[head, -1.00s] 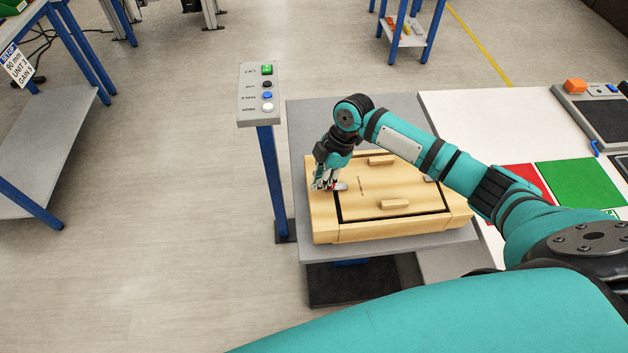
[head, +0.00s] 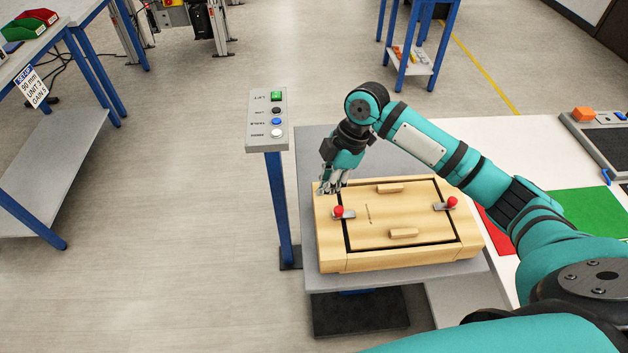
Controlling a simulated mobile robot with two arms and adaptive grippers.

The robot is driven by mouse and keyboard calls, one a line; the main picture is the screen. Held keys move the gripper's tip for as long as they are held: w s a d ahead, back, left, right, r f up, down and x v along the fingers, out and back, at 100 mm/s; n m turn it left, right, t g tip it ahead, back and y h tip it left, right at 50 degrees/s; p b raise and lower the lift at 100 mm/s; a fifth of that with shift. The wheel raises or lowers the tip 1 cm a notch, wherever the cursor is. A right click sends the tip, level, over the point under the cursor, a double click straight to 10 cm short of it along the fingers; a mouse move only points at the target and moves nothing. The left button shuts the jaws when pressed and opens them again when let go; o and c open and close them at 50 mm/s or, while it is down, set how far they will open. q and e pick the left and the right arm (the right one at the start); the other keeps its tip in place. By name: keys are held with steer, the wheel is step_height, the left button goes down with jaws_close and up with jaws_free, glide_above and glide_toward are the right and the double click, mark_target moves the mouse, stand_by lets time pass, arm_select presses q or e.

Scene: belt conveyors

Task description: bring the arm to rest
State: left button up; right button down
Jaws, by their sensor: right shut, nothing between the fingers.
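My right gripper (head: 332,186) is shut and empty. It hangs fingers down above the left back part of a wooden box (head: 400,258), behind the left red-knobbed latch (head: 338,212), and looks apart from it. My teal right arm reaches in from the lower right, bent at the elbow. A second red-knobbed latch (head: 452,203) sits at the right side of the box lid (head: 375,228). My left gripper is not in view.
The box lies on a grey table (head: 312,149). A button post (head: 266,108) stands just left of it. A white table (head: 480,138) with red and green mats (head: 584,213) lies to the right. A blue-legged bench (head: 58,165) is far left; the floor between is clear.

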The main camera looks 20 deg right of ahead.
steer(key=s+a+f+m+t, duration=0.2)
steer(key=s+a+f+m, duration=0.3)
steer(key=s+a+f, duration=0.45)
steer(key=s+d+m+t+h, duration=0.1)
steer(key=s+d+m+h, duration=0.1)
steer(key=s+d+m, duration=0.4)
steer(key=s+d+m+h, duration=0.25)
steer(key=s+m, duration=0.25)
steer(key=s, duration=0.3)
step_height(320, 180, down, 28)
steer(key=s+g+b, duration=0.1)
steer(key=s+b, duration=0.1)
steer(key=b, duration=0.1)
steer(key=s+d+f+g+b, duration=0.1)
steer(key=s+d+f+b, duration=0.2)
steer(key=s+f, duration=1.3)
step_height(320, 180, down, 3)
steer(key=shift+d+n+y, duration=0.15)
steer(key=shift+n+y, duration=0.2)
steer(key=shift+n, duration=0.05)
